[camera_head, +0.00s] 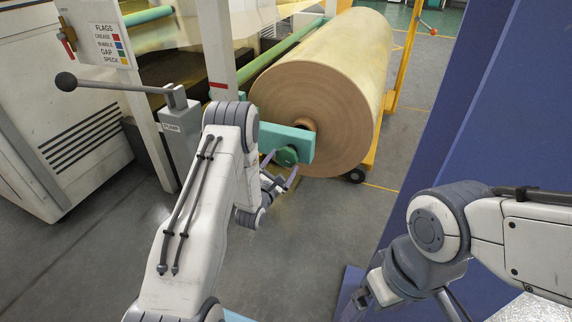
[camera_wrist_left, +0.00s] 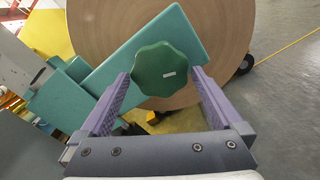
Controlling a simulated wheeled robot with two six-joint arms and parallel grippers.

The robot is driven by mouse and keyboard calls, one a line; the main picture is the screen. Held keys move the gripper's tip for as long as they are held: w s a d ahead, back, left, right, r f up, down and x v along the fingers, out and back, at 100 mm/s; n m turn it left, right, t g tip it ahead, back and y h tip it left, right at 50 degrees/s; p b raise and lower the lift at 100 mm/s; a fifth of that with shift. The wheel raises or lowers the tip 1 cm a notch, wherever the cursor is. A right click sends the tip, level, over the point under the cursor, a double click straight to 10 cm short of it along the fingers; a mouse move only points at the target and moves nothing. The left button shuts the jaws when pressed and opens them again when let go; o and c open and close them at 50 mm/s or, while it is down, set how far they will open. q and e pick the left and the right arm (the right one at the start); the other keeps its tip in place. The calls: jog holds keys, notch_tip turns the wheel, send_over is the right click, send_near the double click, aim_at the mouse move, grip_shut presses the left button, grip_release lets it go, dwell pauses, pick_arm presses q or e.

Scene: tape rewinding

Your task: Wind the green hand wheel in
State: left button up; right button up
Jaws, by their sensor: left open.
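The green hand wheel (camera_head: 286,157) is a dark green lobed knob on the end of a teal arm (camera_head: 262,134), in front of the large paper roll. In the left wrist view the wheel (camera_wrist_left: 160,70) has a small white mark on its face. My left gripper (camera_head: 280,168) is open, with its purple fingers on either side of the wheel. In the left wrist view a finger (camera_wrist_left: 108,104) is left of it and the other right; I cannot tell whether they touch it. My right gripper (camera_head: 376,292) is low at the right, its fingers unclear.
The big brown paper roll (camera_head: 312,118) stands close behind the wheel, with a yellow frame (camera_head: 404,58) to its right. A grey post with a black-knobbed lever (camera_head: 66,82) is at the left. A blue panel (camera_head: 482,120) fills the right. Grey floor (camera_head: 305,240) is open in front.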

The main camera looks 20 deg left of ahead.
aim_at(285, 160)
pick_arm(q)
jog(key=shift+w+d+b, duration=0.1)
jog(key=shift+w+b, duration=0.35)
jog(key=shift+w, duration=1.05)
jog(key=c, duration=1)
